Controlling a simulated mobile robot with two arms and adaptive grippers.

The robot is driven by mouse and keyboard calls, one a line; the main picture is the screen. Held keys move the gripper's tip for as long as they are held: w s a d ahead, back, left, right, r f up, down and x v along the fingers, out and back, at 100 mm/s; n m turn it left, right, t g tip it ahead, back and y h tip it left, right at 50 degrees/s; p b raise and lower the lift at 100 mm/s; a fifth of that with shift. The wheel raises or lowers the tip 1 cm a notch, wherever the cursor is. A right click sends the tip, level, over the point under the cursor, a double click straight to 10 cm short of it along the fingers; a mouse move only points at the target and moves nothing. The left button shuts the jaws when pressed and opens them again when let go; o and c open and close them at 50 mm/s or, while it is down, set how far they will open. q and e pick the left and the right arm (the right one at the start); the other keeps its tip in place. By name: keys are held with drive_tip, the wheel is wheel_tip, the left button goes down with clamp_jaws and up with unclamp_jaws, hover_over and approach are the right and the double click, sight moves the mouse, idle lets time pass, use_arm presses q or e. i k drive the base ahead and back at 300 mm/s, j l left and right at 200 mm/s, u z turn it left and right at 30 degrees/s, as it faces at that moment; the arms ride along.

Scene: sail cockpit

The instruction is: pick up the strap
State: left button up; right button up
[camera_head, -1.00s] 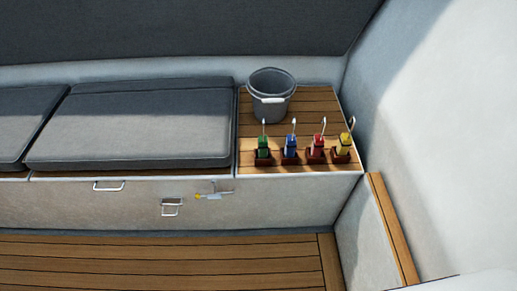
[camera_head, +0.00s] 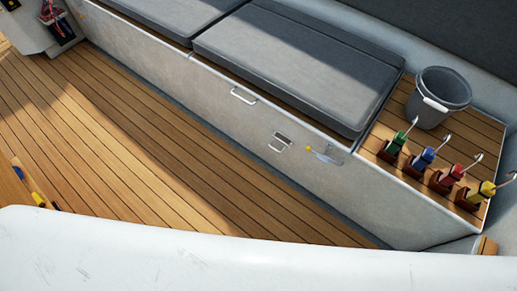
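Several coloured items with metal hooks stand in a row in dark red-brown holders on the wooden end deck. They are a green one (camera_head: 397,143), a blue one (camera_head: 421,160), a red one (camera_head: 448,179) and a yellow one (camera_head: 477,195). They look like hooked straps, but I cannot tell for sure, nor which one is the strap. Neither of my grippers is in view.
A grey bucket (camera_head: 438,98) stands behind the row. Grey cushions (camera_head: 300,65) lie on the locker bench. The locker front (camera_head: 205,95) has handles and a yellow-tipped lever (camera_head: 322,154). The plank floor (camera_head: 150,130) is largely clear. Objects stand at the far left.

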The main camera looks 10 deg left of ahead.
sight(399, 141)
drive_tip(key=z, duration=1.15)
